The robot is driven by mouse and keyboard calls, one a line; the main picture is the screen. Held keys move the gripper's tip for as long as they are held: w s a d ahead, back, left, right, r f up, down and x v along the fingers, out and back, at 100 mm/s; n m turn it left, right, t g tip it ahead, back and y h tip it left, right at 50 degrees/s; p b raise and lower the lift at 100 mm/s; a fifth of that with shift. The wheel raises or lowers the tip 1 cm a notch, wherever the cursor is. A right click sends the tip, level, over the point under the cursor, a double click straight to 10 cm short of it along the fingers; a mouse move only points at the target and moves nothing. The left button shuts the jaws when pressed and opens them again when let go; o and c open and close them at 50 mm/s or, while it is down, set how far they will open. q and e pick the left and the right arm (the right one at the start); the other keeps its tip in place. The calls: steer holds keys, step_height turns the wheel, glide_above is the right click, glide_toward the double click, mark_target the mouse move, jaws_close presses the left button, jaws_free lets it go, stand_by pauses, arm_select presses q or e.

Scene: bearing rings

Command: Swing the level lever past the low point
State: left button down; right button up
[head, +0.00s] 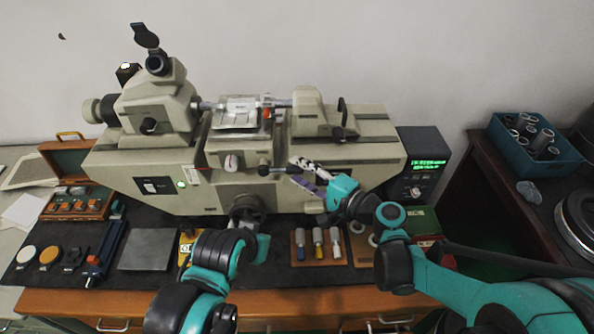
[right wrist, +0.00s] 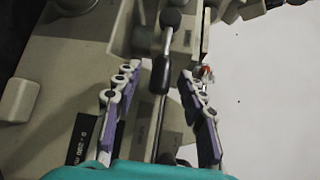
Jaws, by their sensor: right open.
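The level lever, a thin metal rod with a black grip (right wrist: 160,76), hangs from a dark round hub in the right wrist view. In the head view the lever (head: 281,170) points right from its hub on the front of the beige measuring machine (head: 330,152). My right gripper (right wrist: 162,88) is open, with one pale finger with purple pads on each side of the grip. I see a gap on both sides. In the head view my right gripper (head: 302,174) is at the lever's right end. My left arm ends low in front of the machine; its fingers are hidden.
The table front holds a row of small-handled gauges (head: 318,244), a grey plate (head: 148,249) and a wooden case (head: 75,203). A black readout box (head: 419,165) stands right of the machine. A blue bin (head: 535,148) with metal rings is on the right table.

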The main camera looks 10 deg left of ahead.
steer(key=shift+x, duration=0.9)
jaws_close()
steer(key=f+m+y+b, duration=0.1)
steer(key=b, duration=0.2)
steer(key=f+m+t+y+b, duration=0.1)
steer(key=b, duration=0.2)
steer(key=f+m+y+b, duration=0.1)
steer(key=b, duration=0.2)
steer(key=shift+s+a+f+t, duration=0.1)
steer(key=shift+a+f+t, duration=0.05)
steer(key=shift+a+t, duration=0.2)
jaws_free()
